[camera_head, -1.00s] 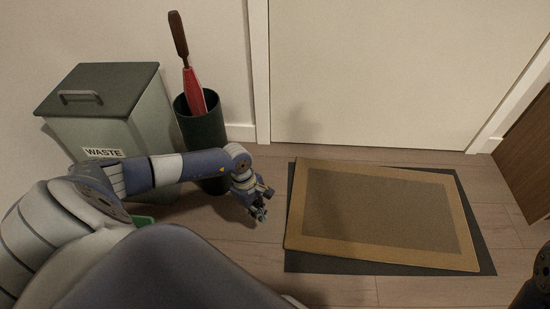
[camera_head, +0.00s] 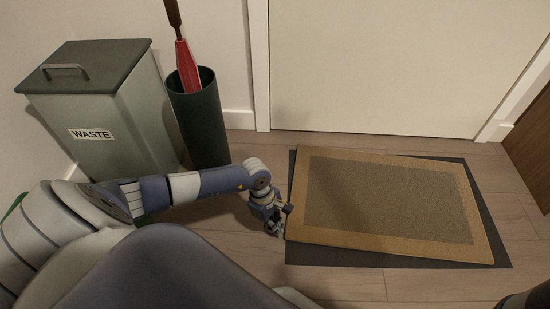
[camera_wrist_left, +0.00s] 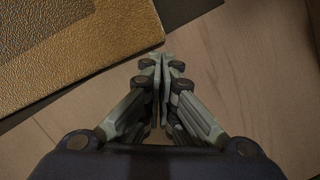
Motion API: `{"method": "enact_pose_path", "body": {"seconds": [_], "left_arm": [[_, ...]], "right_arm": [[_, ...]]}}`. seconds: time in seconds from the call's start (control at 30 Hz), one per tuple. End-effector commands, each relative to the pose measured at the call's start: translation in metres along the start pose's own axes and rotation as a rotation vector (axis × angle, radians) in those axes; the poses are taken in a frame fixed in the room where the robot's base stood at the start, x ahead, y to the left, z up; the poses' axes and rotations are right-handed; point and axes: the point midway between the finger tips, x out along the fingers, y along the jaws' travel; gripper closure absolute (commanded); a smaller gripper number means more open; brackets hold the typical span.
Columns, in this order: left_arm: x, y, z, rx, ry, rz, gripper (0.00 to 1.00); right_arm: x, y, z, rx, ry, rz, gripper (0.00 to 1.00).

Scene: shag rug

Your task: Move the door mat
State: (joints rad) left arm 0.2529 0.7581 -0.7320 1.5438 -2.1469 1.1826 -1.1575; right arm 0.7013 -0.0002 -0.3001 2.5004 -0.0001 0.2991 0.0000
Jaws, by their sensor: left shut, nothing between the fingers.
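The door mat (camera_head: 385,246) is tan with a darker brown middle panel. It lies slightly turned on a dark grey flat mat (camera_head: 480,215), whose edges show at the right and along the front. In the left wrist view the tan mat (camera_wrist_left: 95,45) fills the upper left, its corner near the fingertips. My left gripper (camera_head: 276,232) is shut and empty, just left of the mat's left edge. In the wrist view its fingertips (camera_wrist_left: 162,62) are together over bare floor, beside the mat corner. Whether they touch the mat I cannot tell. My right gripper is not seen.
A grey-green waste bin (camera_head: 125,115) and a dark green umbrella stand (camera_head: 203,125) with a red umbrella (camera_head: 187,65) stand at the left wall. A cream door (camera_head: 385,65) closes the back. A brown wooden piece (camera_head: 530,155) stands at the right. Wood floor (camera_head: 340,283) is bare in front.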

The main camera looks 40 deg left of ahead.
Motion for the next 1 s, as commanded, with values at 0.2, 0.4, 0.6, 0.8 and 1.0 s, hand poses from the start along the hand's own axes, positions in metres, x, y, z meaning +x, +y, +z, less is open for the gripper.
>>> {"method": "enact_pose_path", "body": {"seconds": [0.2, 0.4, 0.6, 0.8, 1.0], "left_arm": [[0.000, 0.000, 0.004, -0.001, 0.001, 0.001, 1.00], [0.000, 0.000, 0.005, 0.000, 0.000, 0.000, 1.00], [0.004, 0.000, 0.034, 0.004, -0.005, -0.001, 1.00], [0.016, -0.001, 0.078, 0.004, -0.009, -0.003, 1.00], [0.021, -0.002, 0.082, 0.001, -0.006, -0.002, 1.00]], "right_arm": [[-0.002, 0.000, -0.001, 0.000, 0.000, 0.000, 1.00], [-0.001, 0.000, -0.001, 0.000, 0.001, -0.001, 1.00], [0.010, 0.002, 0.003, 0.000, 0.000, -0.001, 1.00], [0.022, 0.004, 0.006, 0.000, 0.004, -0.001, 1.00], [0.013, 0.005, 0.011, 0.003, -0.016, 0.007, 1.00]]}}
